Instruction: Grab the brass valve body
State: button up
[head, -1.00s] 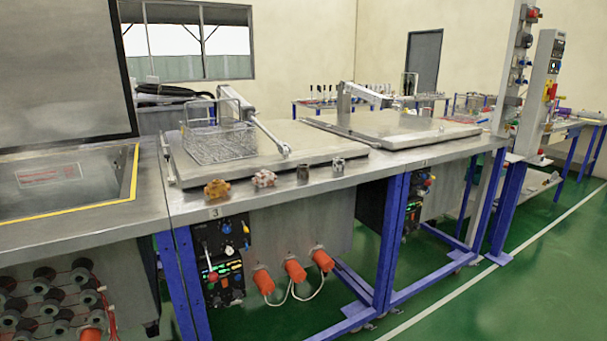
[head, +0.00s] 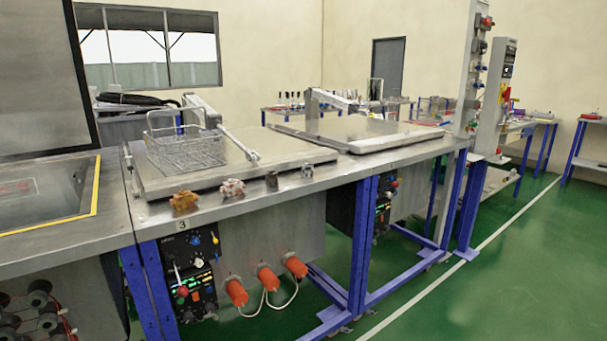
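The brass valve body (head: 184,200) is a small golden-brown piece on the front edge of the steel bench, left of centre in the head view. It is the leftmost of a short row of metal parts. To its right stand a pale pinkish metal part (head: 231,188), a dark grey-brown cylindrical part (head: 271,181) and a silver part (head: 307,172). They stand apart from one another. My gripper is not in view.
A wire basket (head: 186,152) sits on a closed steel lid (head: 240,172) behind the row. A second lid (head: 355,134) lies further right. An open tank with a yellow edge (head: 40,208) is at left. Green floor (head: 480,290) is clear at front right.

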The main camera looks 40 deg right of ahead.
aim_at(183, 200)
jog(key=i+u, duration=0.25)
jog(key=i, duration=0.5)
jog(key=i+l+u, duration=0.3)
jog(key=i, duration=0.4)
jog(key=j, duration=0.1)
